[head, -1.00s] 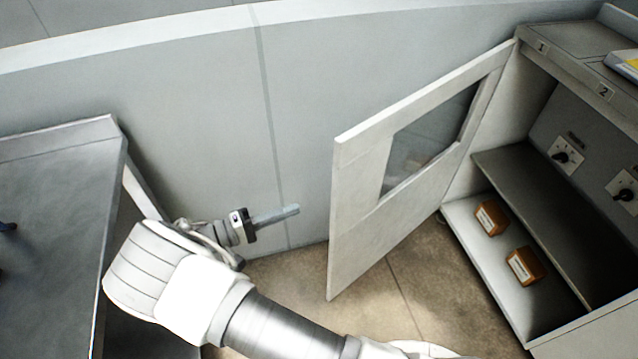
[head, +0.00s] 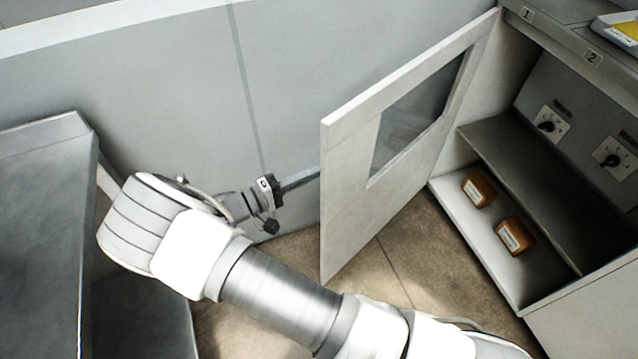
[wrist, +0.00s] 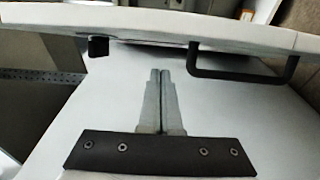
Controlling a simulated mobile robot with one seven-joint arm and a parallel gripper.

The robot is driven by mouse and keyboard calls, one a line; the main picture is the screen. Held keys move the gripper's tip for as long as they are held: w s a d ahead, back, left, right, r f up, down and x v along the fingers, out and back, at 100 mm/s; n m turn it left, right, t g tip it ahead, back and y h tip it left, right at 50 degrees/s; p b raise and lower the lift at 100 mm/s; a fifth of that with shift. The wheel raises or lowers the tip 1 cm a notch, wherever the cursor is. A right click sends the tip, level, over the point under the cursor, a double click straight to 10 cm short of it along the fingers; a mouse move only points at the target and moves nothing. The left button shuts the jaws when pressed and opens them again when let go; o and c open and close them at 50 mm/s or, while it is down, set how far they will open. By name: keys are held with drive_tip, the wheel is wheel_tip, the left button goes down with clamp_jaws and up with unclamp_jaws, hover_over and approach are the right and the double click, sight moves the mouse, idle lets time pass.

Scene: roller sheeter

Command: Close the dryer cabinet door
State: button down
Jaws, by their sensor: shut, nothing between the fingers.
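The dryer cabinet door (head: 345,205) stands wide open, a pale panel with a window, hinged at the cabinet's far left edge. Its inner face shows in the head view. My gripper (head: 314,175) is shut and empty, its fingertips at the door's free edge, on the outer side. I cannot tell whether they touch. In the wrist view the shut fingers (wrist: 158,75) point toward the door (wrist: 150,24), seen as a pale band. A black bar handle (wrist: 240,74) sticks out from the door on my gripper's side, right of the fingers. The handle is hidden in the head view.
The open cabinet (head: 470,225) at right has a dark shelf (head: 520,180) and two brown boxes (head: 479,188) (head: 515,236) on its floor. A grey wall (head: 150,90) runs behind my gripper and the door. A metal table (head: 40,220) is at left. Floor is clear below the door.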

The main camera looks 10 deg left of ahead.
drive_tip(key=shift+s+d, duration=1.05)
drive_tip(key=shift+d, duration=0.1)
